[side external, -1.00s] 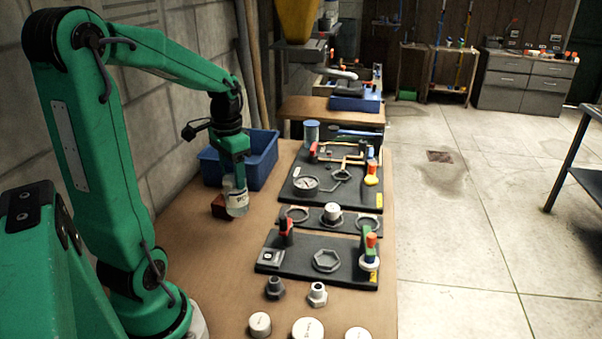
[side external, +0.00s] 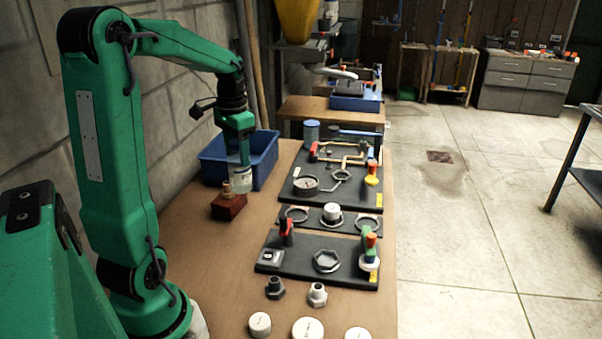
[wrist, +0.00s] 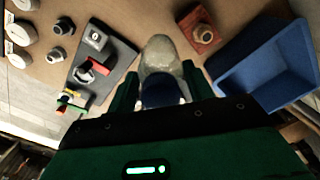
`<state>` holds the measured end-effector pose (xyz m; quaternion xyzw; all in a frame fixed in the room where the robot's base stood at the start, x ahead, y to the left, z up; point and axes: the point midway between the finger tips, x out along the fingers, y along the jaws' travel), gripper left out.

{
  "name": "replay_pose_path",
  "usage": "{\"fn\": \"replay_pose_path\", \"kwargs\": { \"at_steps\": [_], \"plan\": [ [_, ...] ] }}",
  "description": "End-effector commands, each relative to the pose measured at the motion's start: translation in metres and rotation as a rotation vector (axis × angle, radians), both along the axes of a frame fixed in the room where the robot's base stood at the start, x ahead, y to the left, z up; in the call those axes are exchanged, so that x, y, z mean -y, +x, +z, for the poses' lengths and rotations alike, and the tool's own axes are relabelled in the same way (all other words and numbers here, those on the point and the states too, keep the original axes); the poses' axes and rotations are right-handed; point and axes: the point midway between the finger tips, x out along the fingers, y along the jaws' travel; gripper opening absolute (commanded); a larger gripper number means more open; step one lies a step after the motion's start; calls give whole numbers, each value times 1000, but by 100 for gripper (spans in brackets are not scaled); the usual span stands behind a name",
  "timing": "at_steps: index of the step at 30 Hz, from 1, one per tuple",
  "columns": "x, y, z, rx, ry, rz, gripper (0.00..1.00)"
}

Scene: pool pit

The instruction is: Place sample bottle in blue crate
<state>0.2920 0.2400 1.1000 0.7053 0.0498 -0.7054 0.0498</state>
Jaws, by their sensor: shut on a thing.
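The sample bottle (side external: 241,181) is clear and pale, and hangs from my gripper (side external: 239,160) in the side view. In the wrist view the bottle (wrist: 160,58) has a dark blue cap, with my gripper's fingers (wrist: 160,88) on either side of it. My gripper is shut on the bottle at its cap end. The blue crate (side external: 212,173) is open-topped and stands behind the bottle by the wall. In the wrist view the crate (wrist: 268,68) looks empty and lies right of the bottle. The bottle overlaps the crate's near side in the side view and is outside its opening in the wrist view.
A dark red block (side external: 229,208) with a brass fitting sits on the bench in front of the crate. Dark fixture boards (side external: 318,262) with valves and a gauge stand to the right. Loose fittings and white caps (side external: 308,328) lie nearer. Bare bench lies left of the boards.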

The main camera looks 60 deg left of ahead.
Motion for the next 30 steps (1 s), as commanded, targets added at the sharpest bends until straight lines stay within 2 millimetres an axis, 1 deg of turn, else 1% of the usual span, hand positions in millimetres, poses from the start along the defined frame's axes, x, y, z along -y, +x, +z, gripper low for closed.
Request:
{"fn": "replay_pose_path", "kwargs": {
  "at_steps": [1, 6, 15, 24, 30],
  "plan": [
    [-10, 6, 4, 1, 1, 8, 12],
    [-37, 22, 16, 1, 1, 31, 12],
    [-86, 44, 35, 1, 1, 72, 12],
    [-133, 59, 48, 1, 1, 111, 12],
    [-163, 65, 54, 1, 1, 138, 12]
  ]
}}
